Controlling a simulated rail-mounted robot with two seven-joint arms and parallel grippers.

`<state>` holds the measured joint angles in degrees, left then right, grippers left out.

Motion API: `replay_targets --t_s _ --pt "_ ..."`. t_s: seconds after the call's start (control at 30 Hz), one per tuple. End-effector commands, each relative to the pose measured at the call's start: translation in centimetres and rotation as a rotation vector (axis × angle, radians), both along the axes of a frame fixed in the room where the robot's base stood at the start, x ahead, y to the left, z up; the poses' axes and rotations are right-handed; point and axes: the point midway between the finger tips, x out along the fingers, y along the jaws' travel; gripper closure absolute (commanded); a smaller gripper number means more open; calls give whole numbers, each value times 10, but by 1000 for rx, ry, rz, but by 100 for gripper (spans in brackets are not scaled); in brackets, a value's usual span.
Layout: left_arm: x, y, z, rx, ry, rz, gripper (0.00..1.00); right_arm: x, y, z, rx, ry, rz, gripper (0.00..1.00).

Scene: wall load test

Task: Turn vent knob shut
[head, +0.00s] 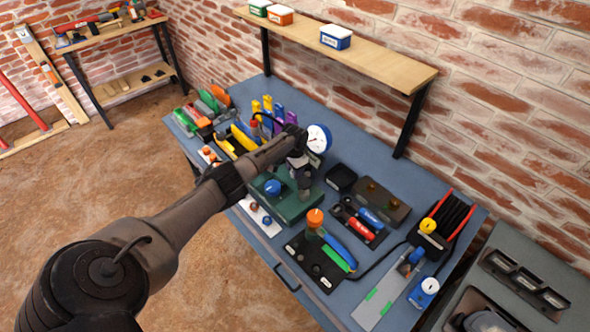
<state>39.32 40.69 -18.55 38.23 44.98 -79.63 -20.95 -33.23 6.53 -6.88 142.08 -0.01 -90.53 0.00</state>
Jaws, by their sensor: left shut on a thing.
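A green-based pump unit (293,211) stands on the blue-grey bench, with a round white gauge (318,139) behind it. A blue round knob (272,187) shows on its left side, apart from my fingers. My left gripper (304,188) reaches in from the lower left and points down over the green base. Its fingers are shut on a small part of the unit, which appears to be the vent knob. The fingers hide most of that part, and I cannot tell how far it is turned. My right gripper is not in view.
The workbench (395,170) is crowded: a black plate with an orange-topped part (315,218), red and blue cylinders (361,229) and a cable reel (446,222) lie to the right. Upright coloured tools stand behind my gripper. A wooden shelf (385,62) overhangs the back.

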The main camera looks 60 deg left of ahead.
Motion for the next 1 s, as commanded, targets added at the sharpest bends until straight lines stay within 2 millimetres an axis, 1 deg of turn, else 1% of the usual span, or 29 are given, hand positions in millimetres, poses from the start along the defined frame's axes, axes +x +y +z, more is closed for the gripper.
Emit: replay_targets --t_s 0.4,0.43,0.67,0.87,1.0 --pt "1 0 1 -1 -2 -7 86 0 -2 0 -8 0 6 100" --pt "1 0 1 -1 -2 -7 60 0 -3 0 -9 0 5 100" --pt "0 0 1 0 -1 -6 38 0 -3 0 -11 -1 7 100" --pt "0 0 0 0 -1 -5 37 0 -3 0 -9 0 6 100" --pt "0 0 6 1 -2 -6 37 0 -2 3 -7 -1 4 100"
